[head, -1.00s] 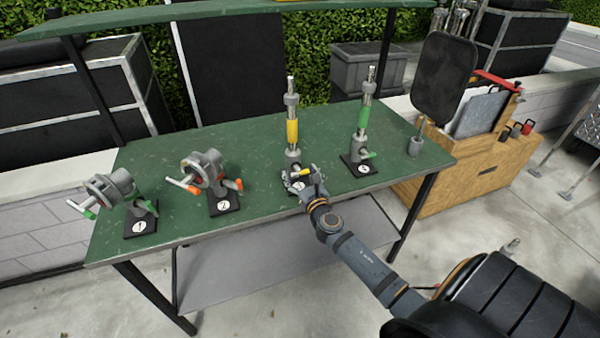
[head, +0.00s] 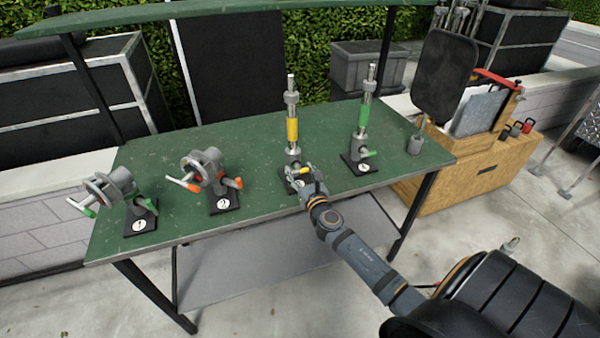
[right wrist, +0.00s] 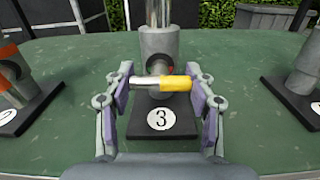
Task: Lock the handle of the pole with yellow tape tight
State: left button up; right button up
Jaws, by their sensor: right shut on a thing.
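The pole with yellow tape (head: 292,131) stands upright on the black base marked 3, on the green table. Its handle (right wrist: 175,84), metal with a yellow end, lies crosswise in front of the grey pole holder in the right wrist view. My right gripper (right wrist: 158,86) is shut on this handle, with one finger at each end of it. In the head view the right gripper (head: 301,176) is low at the front of the base and hides part of it. My left gripper is not in view.
A pole with green tape (head: 363,117) stands close on the right. Two tilted clamp holders, one with orange parts (head: 205,167) and one with green parts (head: 112,184), stand on the left of the green table (head: 255,195). The table is clear between them and the yellow pole.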

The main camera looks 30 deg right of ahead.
jog(key=m+b, duration=0.1)
jog(key=m, duration=0.3)
jog(key=shift+f+m+b, duration=0.15)
jog(key=shift+m+b, duration=0.15)
jog(key=m+b, duration=0.1)
jog(key=m, duration=0.3)
jog(key=shift+d+m+b, duration=0.1)
jog(key=shift+m+b, duration=0.2)
jog(key=shift+b, duration=0.05)
jog(key=m+b, duration=0.2)
jog(key=m, duration=0.2)
jog(key=shift+f+m, duration=0.1)
jog(key=shift+m, duration=0.2)
jog(key=m+b, duration=0.2)
jog(key=m, duration=0.2)
jog(key=m+b, duration=0.1)
jog(key=m, duration=0.3)
jog(key=shift+f+b, duration=0.1)
jog(key=shift+b, duration=0.2)
jog(key=m+b, duration=0.1)
jog(key=m, duration=0.2)
jog(key=shift+m, duration=0.3)
jog(key=m+b, duration=0.1)
jog(key=m, duration=0.3)
jog(key=shift+b, duration=0.35)
jog(key=shift+m+b, duration=0.35)
jog(key=shift+m, duration=1.45)
